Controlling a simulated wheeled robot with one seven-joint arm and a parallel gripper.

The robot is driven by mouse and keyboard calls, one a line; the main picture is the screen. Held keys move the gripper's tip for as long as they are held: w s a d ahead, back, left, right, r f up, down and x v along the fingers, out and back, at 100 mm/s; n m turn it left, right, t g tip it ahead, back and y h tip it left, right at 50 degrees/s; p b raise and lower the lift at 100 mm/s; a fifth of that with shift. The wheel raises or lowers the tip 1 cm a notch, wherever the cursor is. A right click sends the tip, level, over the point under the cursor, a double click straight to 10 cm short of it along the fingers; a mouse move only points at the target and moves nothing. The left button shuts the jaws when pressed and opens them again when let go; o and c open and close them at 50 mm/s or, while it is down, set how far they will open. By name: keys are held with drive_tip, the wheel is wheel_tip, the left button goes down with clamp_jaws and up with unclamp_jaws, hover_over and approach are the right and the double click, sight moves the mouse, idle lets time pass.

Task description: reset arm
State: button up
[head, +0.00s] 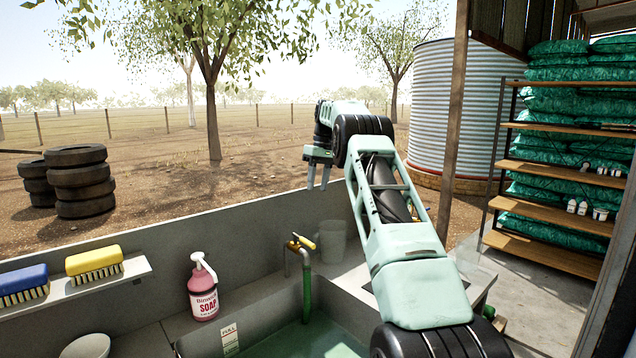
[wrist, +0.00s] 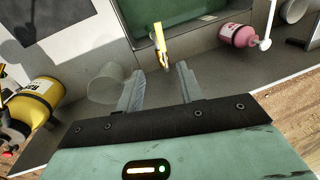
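My gripper (head: 319,172) hangs at the end of my raised green arm, above the back edge of the wash trough in the head view. In the wrist view my gripper (wrist: 158,88) shows its two fingers apart with nothing held between them. The tap (head: 303,243) with its yellow handle stands below and apart from the fingers. The tap handle also shows beyond the fingertips in the wrist view (wrist: 159,42).
A pink soap bottle (head: 203,289), a yellow brush (head: 94,264) and a blue brush (head: 23,285) are at the left. A translucent bucket (head: 332,241) stands behind the tap. A yellow cylinder (wrist: 35,103) lies left in the wrist view. Shelves (head: 556,207) stand right.

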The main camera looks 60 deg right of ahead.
idle(0.3)
drive_tip(key=w+a+n, duration=0.1)
drive_tip(key=w+a, duration=0.3)
drive_tip(key=a, duration=0.8)
drive_tip(key=w+a+n, duration=0.2)
drive_tip(key=w+a, duration=0.2)
drive_tip(key=a, duration=0.7)
drive_tip(key=s+a+f+n, duration=0.1)
drive_tip(key=s+a, duration=0.1)
drive_tip(key=a, duration=1)
drive_tip(key=s+a+n, duration=0.2)
drive_tip(key=a, duration=0.9)
drive_tip(key=s+a+f+n+g, duration=0.1)
drive_tip(key=s+a+f+n, duration=0.25)
drive_tip(key=s+a, duration=1.4)
drive_tip(key=s+f+n, duration=0.1)
drive_tip(key=s+f, duration=0.2)
drive_tip(key=s, duration=0.5)
drive_tip(key=s+f+n+h+b, duration=0.1)
drive_tip(key=s+f, duration=0.2)
drive_tip(key=s, duration=0.5)
drive_tip(key=shift+s, duration=0.15)
